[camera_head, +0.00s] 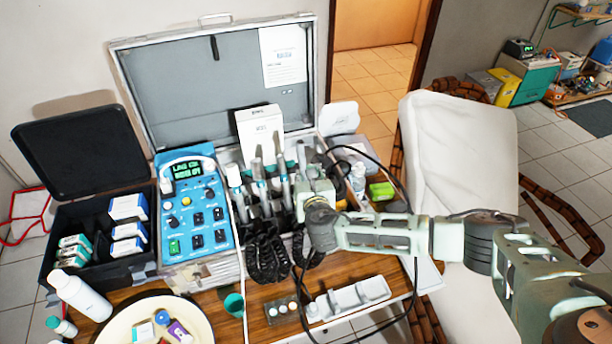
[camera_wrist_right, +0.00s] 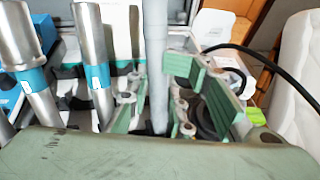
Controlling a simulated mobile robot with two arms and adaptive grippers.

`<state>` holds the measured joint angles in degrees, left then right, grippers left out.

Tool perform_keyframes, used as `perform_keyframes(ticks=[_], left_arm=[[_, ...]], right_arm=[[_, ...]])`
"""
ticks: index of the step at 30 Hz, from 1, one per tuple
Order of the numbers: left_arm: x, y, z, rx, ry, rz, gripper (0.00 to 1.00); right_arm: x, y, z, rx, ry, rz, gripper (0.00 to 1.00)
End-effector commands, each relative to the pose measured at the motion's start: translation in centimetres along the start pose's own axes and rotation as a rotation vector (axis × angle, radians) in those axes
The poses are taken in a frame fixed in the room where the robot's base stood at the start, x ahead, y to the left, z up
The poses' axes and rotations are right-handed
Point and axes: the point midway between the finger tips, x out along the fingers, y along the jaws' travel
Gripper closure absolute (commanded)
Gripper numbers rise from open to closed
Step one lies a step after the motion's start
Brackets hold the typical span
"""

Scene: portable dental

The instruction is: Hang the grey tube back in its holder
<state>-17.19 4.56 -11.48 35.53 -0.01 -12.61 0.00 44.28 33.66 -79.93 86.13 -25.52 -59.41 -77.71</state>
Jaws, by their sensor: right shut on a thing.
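The grey tube (camera_wrist_right: 156,62) stands upright in the right wrist view, between the green fingers of my right gripper (camera_wrist_right: 168,112). In the head view my right gripper (camera_head: 314,186) is at the right end of the row of handpieces, at the front of the open case. It is shut on the tube. The tube's lower end is hidden behind the gripper body, so I cannot tell whether it sits in its holder. Silver handpieces with blue bands (camera_wrist_right: 95,62) stand left of the tube. My left gripper is not in view.
The blue control unit (camera_head: 193,205) stands left of the handpieces. Black coiled hoses (camera_head: 268,255) hang below them. A thin black cable loops right of my gripper. A white tray (camera_head: 352,296) lies on the wooden table in front, and a green box (camera_head: 381,191) to the right.

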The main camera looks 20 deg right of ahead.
Motion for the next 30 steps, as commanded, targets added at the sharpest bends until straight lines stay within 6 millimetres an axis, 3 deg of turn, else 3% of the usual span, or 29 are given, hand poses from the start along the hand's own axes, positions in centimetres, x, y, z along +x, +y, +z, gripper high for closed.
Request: perform_keyframes(ticks=[16, 26, 27, 30], left_arm=[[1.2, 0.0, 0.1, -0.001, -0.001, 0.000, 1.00], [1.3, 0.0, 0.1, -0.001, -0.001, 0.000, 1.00], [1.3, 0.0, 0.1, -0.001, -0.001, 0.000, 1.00], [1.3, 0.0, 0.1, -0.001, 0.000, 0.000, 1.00]], right_arm=[[0.0, -0.3, -2.3, 0.000, 0.000, 0.000, 1.00], [0.0, -0.3, -2.7, 0.000, 0.002, 0.000, 1.00], [-0.1, -0.3, -2.7, 0.000, 0.002, 0.000, 0.78], [-0.1, -0.4, -2.7, 0.000, 0.003, -0.001, 0.70]])
